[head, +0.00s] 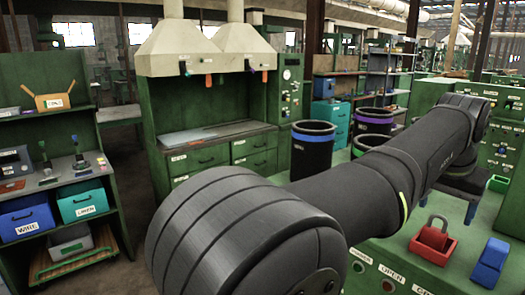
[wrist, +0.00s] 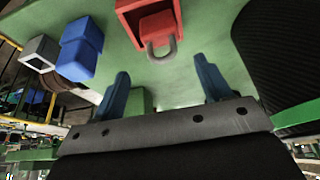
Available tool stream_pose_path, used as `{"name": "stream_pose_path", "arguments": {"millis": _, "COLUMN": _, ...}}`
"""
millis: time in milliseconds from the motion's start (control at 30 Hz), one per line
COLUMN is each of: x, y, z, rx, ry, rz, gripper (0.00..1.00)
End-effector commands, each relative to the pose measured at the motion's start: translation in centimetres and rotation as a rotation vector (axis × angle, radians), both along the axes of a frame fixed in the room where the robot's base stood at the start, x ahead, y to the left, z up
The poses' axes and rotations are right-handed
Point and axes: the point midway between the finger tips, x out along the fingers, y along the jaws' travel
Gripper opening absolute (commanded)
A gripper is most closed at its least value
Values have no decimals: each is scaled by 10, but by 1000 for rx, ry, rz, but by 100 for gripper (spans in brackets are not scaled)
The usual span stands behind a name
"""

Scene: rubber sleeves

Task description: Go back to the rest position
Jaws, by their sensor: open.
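My gripper (wrist: 161,85) shows in the wrist view as two blue fingers set wide apart on a grey bar. Nothing is between them. Beyond the fingers is the green bench top (wrist: 195,60). A red tray (wrist: 130,22) with a loop-shaped piece (wrist: 160,40) lies past the fingertips, apart from them. In the head view, my dark arm stretches across the middle toward the upper right.
In the head view, the red tray (head: 425,250) and a blue block (head: 490,262) sit on the green bench at lower right. Black drums with a blue rim (head: 312,150) and a purple rim (head: 373,122) stand behind my arm. A shelf (head: 60,175) is at left.

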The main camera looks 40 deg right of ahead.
Motion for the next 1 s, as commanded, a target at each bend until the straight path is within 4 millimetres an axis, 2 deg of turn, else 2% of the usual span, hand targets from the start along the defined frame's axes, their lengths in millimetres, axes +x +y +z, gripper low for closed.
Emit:
{"name": "stream_pose_path", "arguments": {"millis": 100, "x": 0, "y": -1, "z": 17, "rx": -2, "ry": 0, "rz": 0, "gripper": 71}}
{"name": "stream_pose_path", "arguments": {"millis": 300, "x": 0, "y": 0, "z": 29, "rx": 1, "ry": 0, "rz": 0, "gripper": 71}}
{"name": "stream_pose_path", "arguments": {"millis": 1000, "x": 0, "y": 0, "z": 30, "rx": 1, "ry": 0, "rz": 0, "gripper": 71}}
